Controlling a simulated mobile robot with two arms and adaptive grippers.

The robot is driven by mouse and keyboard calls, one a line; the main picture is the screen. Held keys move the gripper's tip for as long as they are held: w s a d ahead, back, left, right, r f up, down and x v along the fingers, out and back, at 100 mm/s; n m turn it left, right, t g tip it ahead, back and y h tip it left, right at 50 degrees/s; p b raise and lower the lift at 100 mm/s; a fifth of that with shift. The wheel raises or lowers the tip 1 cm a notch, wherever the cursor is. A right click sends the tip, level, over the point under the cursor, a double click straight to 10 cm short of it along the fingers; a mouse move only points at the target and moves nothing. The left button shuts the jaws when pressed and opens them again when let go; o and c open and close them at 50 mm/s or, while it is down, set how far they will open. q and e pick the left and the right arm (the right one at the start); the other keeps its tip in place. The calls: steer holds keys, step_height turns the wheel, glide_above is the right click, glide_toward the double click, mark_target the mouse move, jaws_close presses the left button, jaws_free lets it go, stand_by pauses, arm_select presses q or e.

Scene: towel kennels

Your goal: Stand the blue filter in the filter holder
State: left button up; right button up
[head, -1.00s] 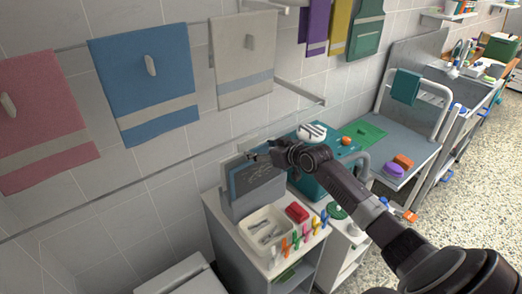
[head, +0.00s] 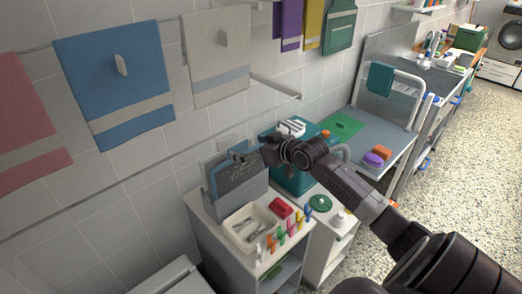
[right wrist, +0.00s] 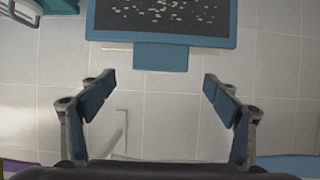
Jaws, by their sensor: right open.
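The blue filter (head: 237,174), a dark speckled panel with a blue frame, stands almost upright in the grey filter holder (head: 241,205) on the white cabinet. Its lower edge is hidden by the holder's front. My right gripper (head: 257,153) is open beside the filter's top edge. In the right wrist view the filter (right wrist: 162,17) and its blue tab (right wrist: 165,57) lie ahead of the spread fingers (right wrist: 158,85), apart from them. My left gripper is out of view.
A white tray (head: 232,221) with metal tools, a red block (head: 281,208) and several coloured clips stand in front of the holder. A teal box (head: 291,181) stands to the right. Towels, including a blue one (head: 117,85), hang on the wall.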

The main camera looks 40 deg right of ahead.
steer(key=b+v, duration=0.1)
steer(key=v, duration=0.6)
stand_by(0.5)
